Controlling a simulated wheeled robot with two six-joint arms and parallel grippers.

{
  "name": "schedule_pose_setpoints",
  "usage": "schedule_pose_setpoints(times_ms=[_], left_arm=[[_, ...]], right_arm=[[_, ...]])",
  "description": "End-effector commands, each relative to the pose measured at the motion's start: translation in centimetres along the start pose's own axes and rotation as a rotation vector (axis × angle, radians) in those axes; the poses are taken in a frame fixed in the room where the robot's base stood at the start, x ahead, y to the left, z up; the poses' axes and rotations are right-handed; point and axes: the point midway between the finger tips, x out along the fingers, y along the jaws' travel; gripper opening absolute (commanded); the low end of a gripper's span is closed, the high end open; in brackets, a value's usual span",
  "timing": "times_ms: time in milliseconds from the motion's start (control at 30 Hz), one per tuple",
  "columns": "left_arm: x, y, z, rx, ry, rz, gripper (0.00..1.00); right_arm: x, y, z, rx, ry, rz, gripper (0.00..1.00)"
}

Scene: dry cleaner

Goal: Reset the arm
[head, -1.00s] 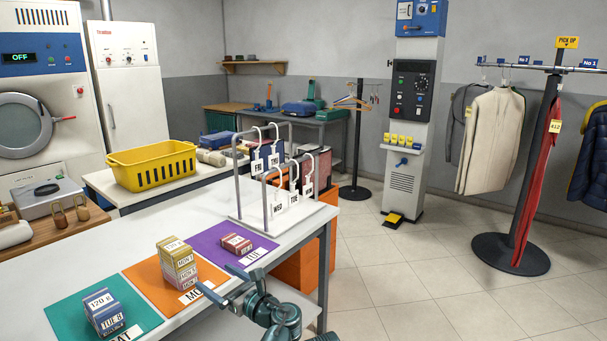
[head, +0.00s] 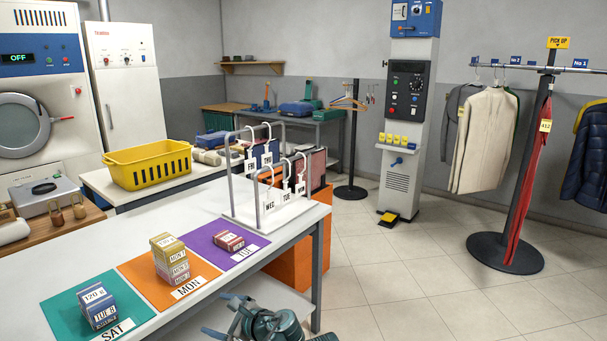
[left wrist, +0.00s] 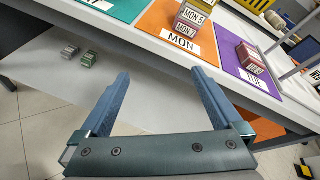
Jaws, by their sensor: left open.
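My left gripper (head: 219,314) is open and empty at the bottom of the head view, just off the front edge of the white table (head: 190,215). In the left wrist view its two blue fingers (left wrist: 163,76) stand wide apart, with only the table's side and lower shelf behind them. My left arm comes in from the bottom edge, and most of it is out of frame. My right gripper is not in view.
Stacked boxes (head: 171,258) stand on the orange MON mat (head: 145,270). A blue box (head: 97,305) is on the green SAT mat (head: 62,312), and a red box (head: 229,240) on the purple mat (head: 215,252). A tag rack (head: 232,180) stands behind.

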Motion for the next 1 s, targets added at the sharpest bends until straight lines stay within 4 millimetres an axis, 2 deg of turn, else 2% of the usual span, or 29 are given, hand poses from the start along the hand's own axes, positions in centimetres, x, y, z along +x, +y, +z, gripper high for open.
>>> schedule_pose_setpoints(times_ms=[167, 233, 400, 600, 733, 767, 800, 1000], left_arm=[[-1.3, 4.1, -3.8, -0.291, 0.169, 0.163, 1.0], [-2.4, 6.1, -5.9, -0.441, 0.246, 0.271, 1.0], [-6.8, 10.6, -10.8, -0.779, 0.385, 0.593, 1.0], [-12.0, 13.8, -14.2, -1.017, 0.434, 0.927, 1.0], [-15.4, 15.3, -15.5, -1.119, 0.428, 1.128, 1.0], [-16.1, 15.3, -15.2, -1.133, 0.424, 1.158, 1.0], [-16.3, 14.4, -13.9, -1.13, 0.424, 1.147, 1.0], [-17.6, 12.6, -10.6, -1.129, 0.425, 1.142, 1.0]], right_arm=[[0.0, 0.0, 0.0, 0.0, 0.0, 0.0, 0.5], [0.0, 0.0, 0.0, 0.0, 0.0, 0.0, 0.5], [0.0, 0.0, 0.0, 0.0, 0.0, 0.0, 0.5], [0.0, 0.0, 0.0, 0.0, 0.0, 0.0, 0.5], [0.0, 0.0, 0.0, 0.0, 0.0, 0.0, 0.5], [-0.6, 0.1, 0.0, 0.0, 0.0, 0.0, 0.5], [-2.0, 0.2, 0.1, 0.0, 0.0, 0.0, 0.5], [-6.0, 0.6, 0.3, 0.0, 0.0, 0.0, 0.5]])
